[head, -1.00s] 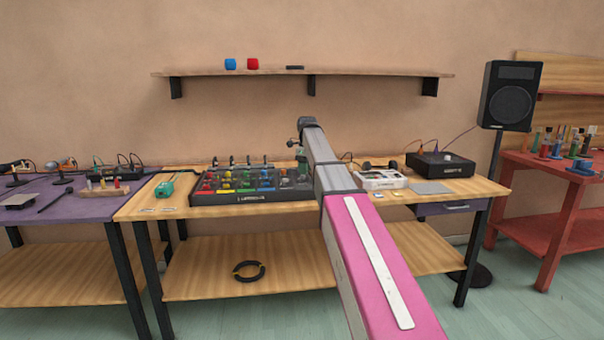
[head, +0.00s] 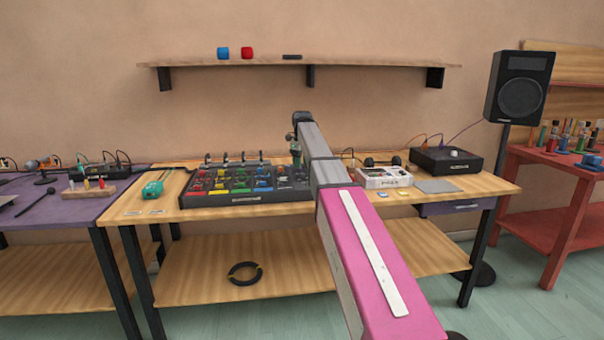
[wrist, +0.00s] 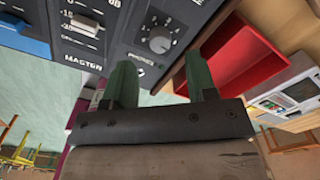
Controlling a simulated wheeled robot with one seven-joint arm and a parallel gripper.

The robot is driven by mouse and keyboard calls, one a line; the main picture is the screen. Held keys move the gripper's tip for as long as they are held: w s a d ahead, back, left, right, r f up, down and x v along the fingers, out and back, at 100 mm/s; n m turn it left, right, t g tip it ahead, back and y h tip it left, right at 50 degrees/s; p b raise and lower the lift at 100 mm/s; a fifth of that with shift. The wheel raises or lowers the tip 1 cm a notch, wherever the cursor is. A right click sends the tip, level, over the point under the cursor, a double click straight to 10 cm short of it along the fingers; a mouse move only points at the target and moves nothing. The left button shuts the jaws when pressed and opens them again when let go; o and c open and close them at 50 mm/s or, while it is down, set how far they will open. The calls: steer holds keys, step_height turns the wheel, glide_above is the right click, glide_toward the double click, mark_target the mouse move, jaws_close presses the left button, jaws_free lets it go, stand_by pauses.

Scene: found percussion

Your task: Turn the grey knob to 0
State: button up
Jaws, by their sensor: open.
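The grey knob (wrist: 160,42) shows in the wrist view on the dark panel of the mixer, with a ring of pale scale marks around it. Its exact setting is too small to read. My gripper (wrist: 160,77) is open, its two green fingers spread apart with nothing between them. The knob lies beyond the fingertips, between them across the picture, and no touch is visible. In the head view the mixer (head: 238,198) sits on the wooden bench, and my gripper (head: 296,151) is over its right end. My arm hides part of that end, and the knob cannot be made out there.
Beside the knob in the wrist view are a blue fader cap (wrist: 25,38), a white fader cap (wrist: 84,24) and an open red tray (wrist: 262,62). On the bench, a white device (head: 383,178) and a black box (head: 446,160) stand right of my arm.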

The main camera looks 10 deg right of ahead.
mark_target(302, 173)
steer(key=shift+f, duration=2.35)
steer(key=c, duration=0.9)
